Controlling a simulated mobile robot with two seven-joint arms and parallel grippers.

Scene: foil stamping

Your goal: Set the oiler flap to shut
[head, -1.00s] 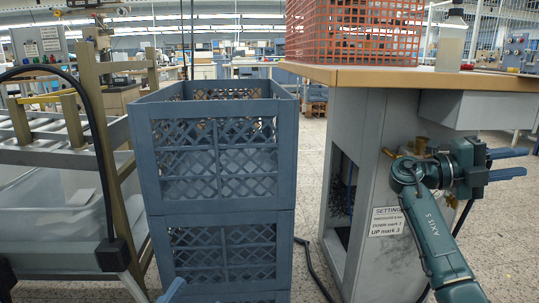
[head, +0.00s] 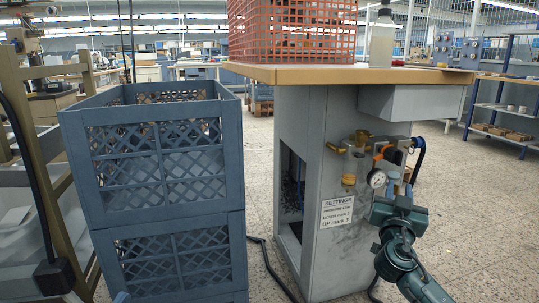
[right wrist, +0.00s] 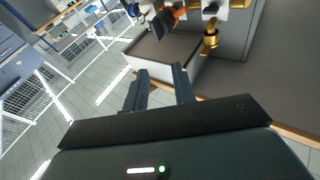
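A pneumatic unit with brass fittings, an orange part (head: 381,152) and a round gauge (head: 377,179) is mounted on the grey cabinet's side. In the right wrist view the orange part (right wrist: 179,13), a brass fitting (right wrist: 210,40) and a dark piece (right wrist: 164,25) show at the top edge. I cannot tell for sure which part is the oiler flap or how it stands. My right gripper (head: 412,163) points up beside the unit, partly overlapping it. In the right wrist view its two fingers (right wrist: 160,70) are apart with nothing between them.
A settings label (head: 337,211) is on the cabinet (head: 300,120) below the unit. The wooden tabletop (head: 330,75) carries a red mesh crate (head: 290,30) and a bottle (head: 382,45). Stacked blue crates (head: 165,200) stand at left. Floor right of the cabinet is clear.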

